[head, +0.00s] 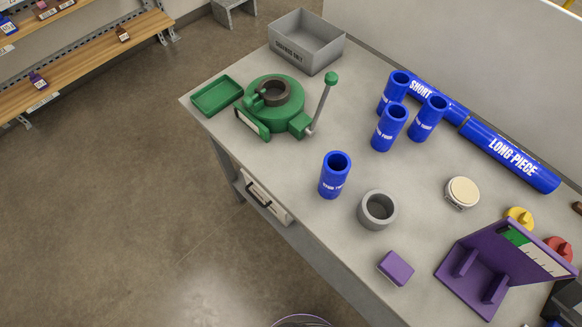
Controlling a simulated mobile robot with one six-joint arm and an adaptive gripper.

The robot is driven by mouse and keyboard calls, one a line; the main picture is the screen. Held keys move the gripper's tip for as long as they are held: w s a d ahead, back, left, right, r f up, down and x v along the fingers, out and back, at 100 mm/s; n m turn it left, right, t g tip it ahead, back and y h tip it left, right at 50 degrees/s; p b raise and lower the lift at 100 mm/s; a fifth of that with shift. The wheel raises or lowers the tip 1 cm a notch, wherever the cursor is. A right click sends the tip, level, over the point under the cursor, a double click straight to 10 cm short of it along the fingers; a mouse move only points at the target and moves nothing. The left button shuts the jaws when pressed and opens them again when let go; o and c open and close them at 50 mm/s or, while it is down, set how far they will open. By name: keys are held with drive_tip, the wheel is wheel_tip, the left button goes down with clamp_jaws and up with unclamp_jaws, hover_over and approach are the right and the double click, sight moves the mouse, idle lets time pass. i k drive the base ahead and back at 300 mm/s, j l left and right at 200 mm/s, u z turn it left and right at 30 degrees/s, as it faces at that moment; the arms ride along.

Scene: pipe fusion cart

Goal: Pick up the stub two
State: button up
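Several short blue stubs stand upright on the grey cart top. The stub nearest the front edge (334,176) stands apart from the others, and its small white label seems to read "STUB TWO". The other stubs (389,128) (428,119) (393,92) form a group further back, and their labels are too small to read surely. All show open dark tops. My gripper is not in view.
A green clamp machine (272,108) with a lever stands left, by a green tray (217,95) and grey bin (306,41). A grey ring (377,210), purple block (396,268) and purple stand (480,275) lie right. A long blue pipe (508,155) lies behind.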

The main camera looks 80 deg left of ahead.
sight(336, 165)
drive_tip(key=u, duration=0.45)
drive_tip(key=k+j+u, duration=0.1)
drive_tip(key=u, duration=0.75)
drive_tip(key=j+u, duration=0.15)
drive_tip(key=u, duration=0.7)
drive_tip(key=i+j+z, duration=0.4)
drive_tip(key=k+j, duration=0.1)
